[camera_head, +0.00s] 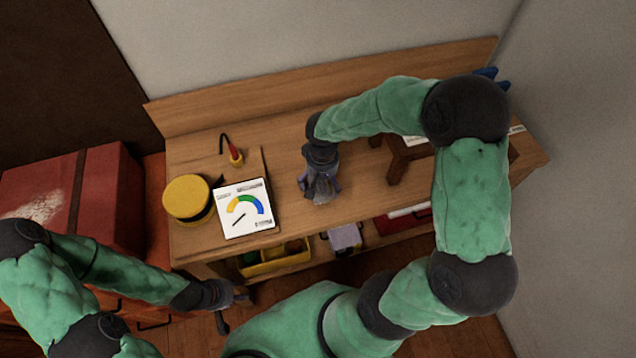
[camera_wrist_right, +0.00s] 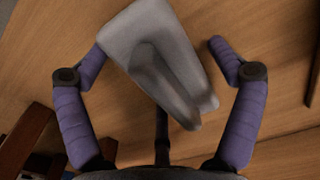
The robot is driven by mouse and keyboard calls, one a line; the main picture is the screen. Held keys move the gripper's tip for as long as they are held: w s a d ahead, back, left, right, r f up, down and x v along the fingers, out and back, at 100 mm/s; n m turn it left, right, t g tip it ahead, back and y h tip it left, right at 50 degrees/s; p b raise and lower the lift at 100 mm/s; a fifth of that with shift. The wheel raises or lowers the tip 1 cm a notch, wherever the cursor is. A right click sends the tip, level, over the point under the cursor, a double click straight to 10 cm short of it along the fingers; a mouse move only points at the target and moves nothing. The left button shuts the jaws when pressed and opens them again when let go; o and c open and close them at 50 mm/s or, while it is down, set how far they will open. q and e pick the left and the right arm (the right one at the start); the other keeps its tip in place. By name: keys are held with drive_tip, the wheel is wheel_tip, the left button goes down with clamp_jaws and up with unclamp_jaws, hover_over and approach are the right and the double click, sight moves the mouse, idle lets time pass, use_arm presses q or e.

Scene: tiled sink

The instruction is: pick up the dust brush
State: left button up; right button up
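A pale grey, elongated object that looks like the dust brush (camera_wrist_right: 165,60) lies between the fingers of my right gripper (camera_wrist_right: 157,52) in the right wrist view. The purple fingers are spread on either side of it. The right finger stands clear of it; the left fingertip is close, and I cannot tell if it touches. In the head view my right gripper (camera_head: 320,186) points down at the workbench top (camera_head: 375,205) and mostly hides the brush. My left gripper (camera_head: 233,307) is low in front of the bench, its fingers apart and empty.
A white gauge card (camera_head: 245,208), a yellow round container (camera_head: 188,198) and a red-handled tool (camera_head: 235,156) are on the bench left of my right gripper. A brown wooden stand (camera_head: 399,165) is to its right. A yellow bin (camera_head: 276,263) is on the lower shelf. A red cabinet (camera_head: 75,200) is at left.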

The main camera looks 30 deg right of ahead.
drive_tip(key=c, duration=0.8)
drive_tip(key=shift+r, duration=0.55)
wheel_tip(320, 180, up, 2)
drive_tip(key=shift+r+p, duration=0.25)
drive_tip(key=shift+p, duration=0.45)
drive_tip(key=a+r, duration=0.1)
drive_tip(key=s+a+r+p, duration=0.1)
drive_tip(key=r, duration=0.1)
drive_tip(key=s+a+r, duration=0.1)
drive_tip(key=r, duration=0.1)
drive_tip(key=shift+s+a, duration=0.1)
drive_tip(key=shift+a, duration=0.25)
drive_tip(key=s+a+r, duration=0.1)
drive_tip(key=a, duration=0.1)
drive_tip(key=s+a+r+p, duration=0.1)
drive_tip(key=s+a+r, duration=0.1)
drive_tip(key=a, duration=0.1)
drive_tip(key=s+a+r+p, duration=0.1)
drive_tip(key=s+a, duration=0.1)
drive_tip(key=a, duration=0.1)
drive_tip(key=shift+s+r, duration=0.2)
drive_tip(key=shift+s, duration=0.05)
